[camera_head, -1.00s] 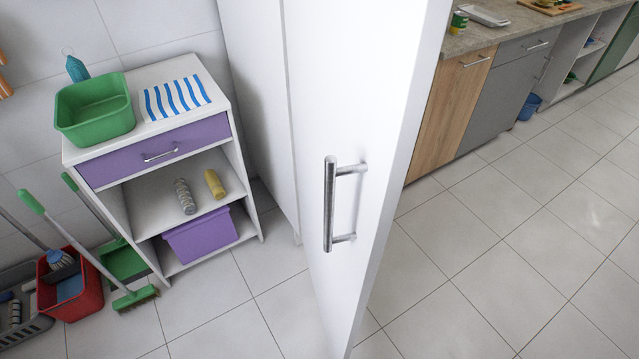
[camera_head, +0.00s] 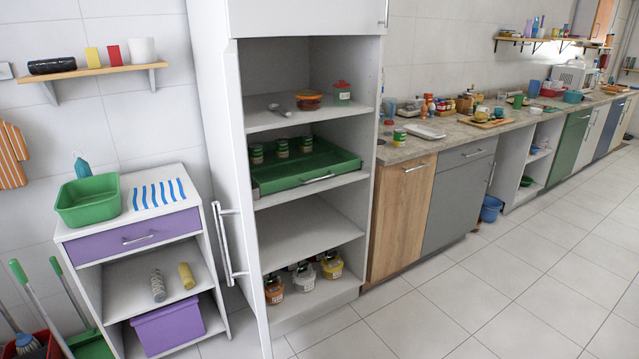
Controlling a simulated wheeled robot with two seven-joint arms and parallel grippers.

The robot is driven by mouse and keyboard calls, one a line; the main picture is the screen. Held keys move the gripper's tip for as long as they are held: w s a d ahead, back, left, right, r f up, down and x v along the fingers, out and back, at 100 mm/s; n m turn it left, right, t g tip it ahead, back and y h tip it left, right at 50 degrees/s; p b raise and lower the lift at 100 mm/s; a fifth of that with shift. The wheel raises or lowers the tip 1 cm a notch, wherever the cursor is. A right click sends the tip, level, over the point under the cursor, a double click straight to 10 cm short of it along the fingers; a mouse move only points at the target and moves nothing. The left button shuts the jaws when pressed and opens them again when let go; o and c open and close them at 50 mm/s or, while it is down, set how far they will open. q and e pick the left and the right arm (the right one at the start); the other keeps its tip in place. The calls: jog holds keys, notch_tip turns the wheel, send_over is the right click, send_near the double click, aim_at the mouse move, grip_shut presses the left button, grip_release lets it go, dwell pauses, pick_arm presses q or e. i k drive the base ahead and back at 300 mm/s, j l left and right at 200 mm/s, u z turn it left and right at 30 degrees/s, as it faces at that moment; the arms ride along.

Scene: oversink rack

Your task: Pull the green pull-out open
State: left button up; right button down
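Neither of my grippers shows in the head view.
A white trolley (camera_head: 205,190) with a purple drawer (camera_head: 139,237) stands left of the open door. A green basin (camera_head: 88,200) is on top. A wood-front cabinet (camera_head: 400,219) adjoins at the right under the counter. The tiled floor (camera_head: 480,285) at front right is clear.

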aim_at(326, 160)
jog(key=i+l+z, duration=0.5)
jog(key=l, duration=0.2)
jog(key=i+l+z, duration=0.5)
jog(key=i+l+u, duration=0.35)
jog(key=i+u, duration=0.15)
jog(key=i, duration=0.2)
